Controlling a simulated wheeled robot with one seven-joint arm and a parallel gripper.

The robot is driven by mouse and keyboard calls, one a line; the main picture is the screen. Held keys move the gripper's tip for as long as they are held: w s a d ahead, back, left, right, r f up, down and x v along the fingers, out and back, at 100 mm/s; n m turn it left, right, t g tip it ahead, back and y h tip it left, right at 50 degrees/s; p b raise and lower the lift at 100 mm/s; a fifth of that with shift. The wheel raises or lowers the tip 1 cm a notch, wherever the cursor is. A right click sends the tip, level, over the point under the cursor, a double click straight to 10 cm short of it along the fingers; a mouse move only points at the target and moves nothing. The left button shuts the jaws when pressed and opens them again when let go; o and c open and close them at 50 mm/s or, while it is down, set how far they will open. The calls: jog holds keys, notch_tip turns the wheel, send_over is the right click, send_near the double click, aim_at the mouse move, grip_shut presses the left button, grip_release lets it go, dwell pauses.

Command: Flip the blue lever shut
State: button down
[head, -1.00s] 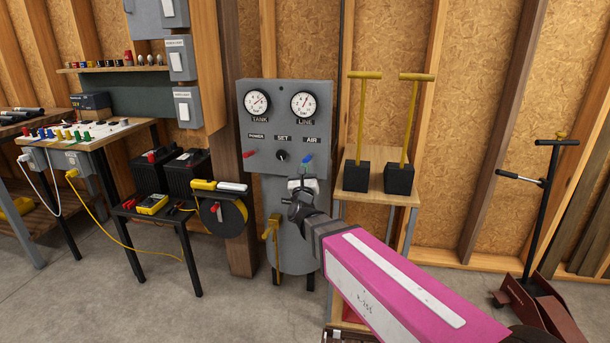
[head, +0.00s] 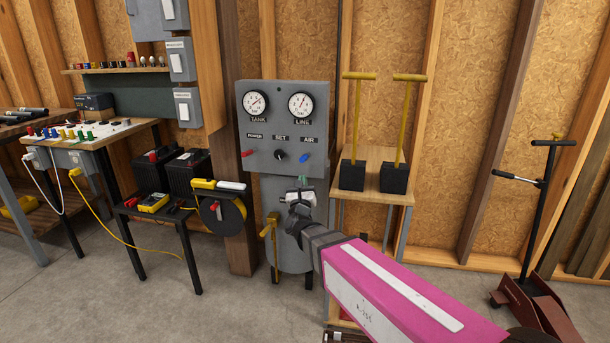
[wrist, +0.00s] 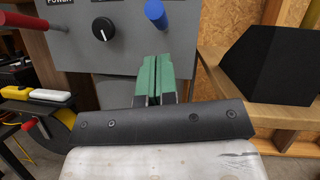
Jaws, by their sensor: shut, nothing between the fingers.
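The blue lever (head: 304,158) is on the grey control panel (head: 270,148), under the AIR label at the right. My gripper (head: 303,182) is just below the lever, in front of the panel's lower edge. In the wrist view its green fingertips (wrist: 155,80) are together and empty, below the lever with a gap between them.
A red lever (head: 248,154) and a black SET knob (head: 280,155) are left of the blue lever. A small wooden table (head: 372,200) with two yellow-handled black blocks stands close on the right. A yellow cord reel (head: 222,214) is at the left.

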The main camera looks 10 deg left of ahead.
jog(key=a+v, duration=0.1)
jog(key=v, duration=0.8)
jog(key=shift+s+d+r, duration=0.25)
jog(key=shift+d+r, duration=0.1)
jog(key=shift+d, duration=0.1)
